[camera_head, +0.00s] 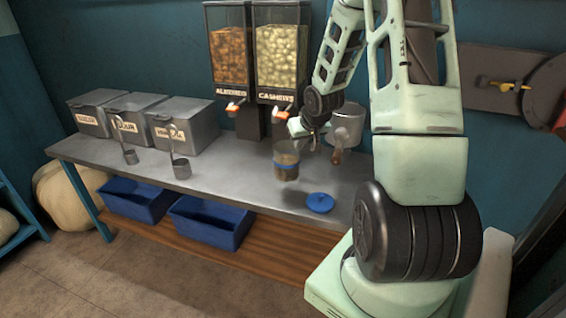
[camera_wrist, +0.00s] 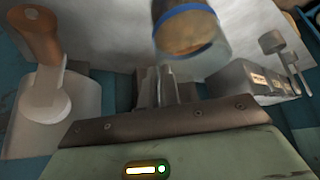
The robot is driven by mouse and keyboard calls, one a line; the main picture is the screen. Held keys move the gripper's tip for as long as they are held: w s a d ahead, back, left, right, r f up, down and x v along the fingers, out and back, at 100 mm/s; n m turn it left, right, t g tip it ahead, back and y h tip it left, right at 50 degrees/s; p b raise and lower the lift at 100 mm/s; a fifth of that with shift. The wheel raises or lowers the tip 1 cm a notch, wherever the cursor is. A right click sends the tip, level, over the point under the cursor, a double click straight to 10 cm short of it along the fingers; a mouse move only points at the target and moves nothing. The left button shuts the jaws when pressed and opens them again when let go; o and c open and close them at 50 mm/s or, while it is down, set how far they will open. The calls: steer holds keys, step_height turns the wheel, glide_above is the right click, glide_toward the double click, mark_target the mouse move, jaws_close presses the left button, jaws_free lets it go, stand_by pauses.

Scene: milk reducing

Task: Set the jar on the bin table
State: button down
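The jar (camera_head: 287,172) is clear with a blue band and brownish contents. It is at the middle of the metal table (camera_head: 235,178), near its front half, and looks upright. A dark shadow lies below it; I cannot tell whether its base touches the top. My gripper (camera_head: 303,133) is just above and right of the jar, close to its rim. In the wrist view the jar (camera_wrist: 192,32) is just beyond the fingers (camera_wrist: 165,85). Whether the fingers grip its rim is not clear. The blue lid (camera_head: 320,202) lies near the table's front edge.
Labelled grey bins (camera_head: 180,126) stand at the table's left, with two metal scoops (camera_head: 181,166) before them. Almond and cashew dispensers (camera_head: 256,60) stand behind the jar. A metal pot with a wooden handle (camera_head: 346,127) is right of my gripper. Blue crates (camera_head: 210,222) sit below.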

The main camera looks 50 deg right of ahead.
step_height(320, 180, down, 7)
steer(key=shift+f+b, duration=0.2)
steer(key=shift+b, duration=0.15)
steer(key=shift+f, duration=0.1)
steer(key=c, duration=1.6)
jaws_free()
steer(key=shift+c, duration=0.2)
